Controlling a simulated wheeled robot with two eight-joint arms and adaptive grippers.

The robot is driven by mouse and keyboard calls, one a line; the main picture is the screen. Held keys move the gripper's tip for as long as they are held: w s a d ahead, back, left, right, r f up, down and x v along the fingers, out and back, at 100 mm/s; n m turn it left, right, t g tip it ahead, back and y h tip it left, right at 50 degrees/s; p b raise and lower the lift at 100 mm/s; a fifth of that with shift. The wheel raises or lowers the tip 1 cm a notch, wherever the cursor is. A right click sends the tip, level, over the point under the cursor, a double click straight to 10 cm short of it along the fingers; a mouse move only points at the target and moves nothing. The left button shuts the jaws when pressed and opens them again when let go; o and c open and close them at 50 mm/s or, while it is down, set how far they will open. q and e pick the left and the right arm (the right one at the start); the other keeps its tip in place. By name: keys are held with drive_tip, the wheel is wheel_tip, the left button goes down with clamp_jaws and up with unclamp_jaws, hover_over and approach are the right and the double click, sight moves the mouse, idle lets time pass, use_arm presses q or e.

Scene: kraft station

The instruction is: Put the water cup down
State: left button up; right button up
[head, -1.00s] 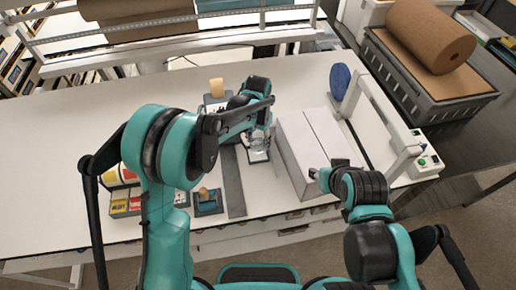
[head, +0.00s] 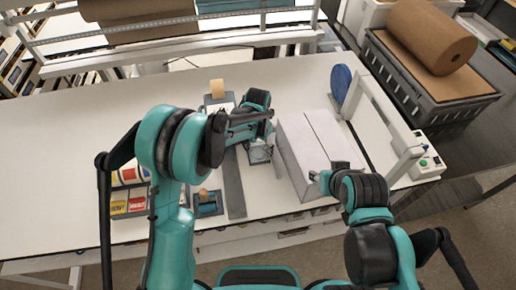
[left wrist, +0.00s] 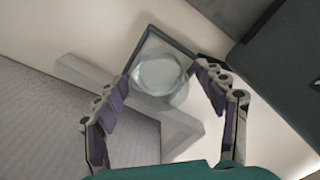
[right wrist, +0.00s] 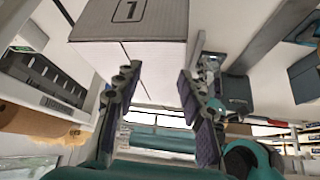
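The clear water cup (head: 259,153) stands on a small dark-rimmed square mat (head: 263,162) on the white table, left of the white box. In the left wrist view the cup (left wrist: 158,72) is seen from above, upright, with the mat's dark rim (left wrist: 150,30) beyond it. My left gripper (head: 264,126) is over the cup, and its fingers (left wrist: 158,92) are spread either side of it, with gaps showing on both sides. My right gripper (right wrist: 157,78) is open and empty near the white box (head: 310,152); in the head view its fingers are partly hidden.
A long dark grey strip (head: 234,185) lies left of the mat. Tape holders (head: 208,203) and small yellow and red boxes (head: 128,206) stand farther left. A frame-like machine with a blue disc (head: 340,82) stands right of the box. The table's far left is clear.

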use_arm(q)
drive_tip(key=shift+r, duration=0.25)
wheel_tip(320, 180, up, 12)
drive_tip(key=p, duration=0.2)
drive_tip(key=s+a+r+n+t, duration=0.3)
drive_tip(key=s+a+r, duration=0.5)
drive_tip(key=s+a, duration=0.15)
drive_tip(key=s+a+f+n+t, duration=0.1)
drive_tip(key=s+a+n+t, duration=0.2)
drive_tip(key=s+a, duration=0.5)
drive_tip(key=s+t, duration=0.1)
drive_tip(key=s, duration=0.2)
drive_tip(key=shift+s+a+f+n, duration=0.15)
drive_tip(key=shift+f+n, duration=0.05)
drive_tip(key=shift+n, duration=0.2)
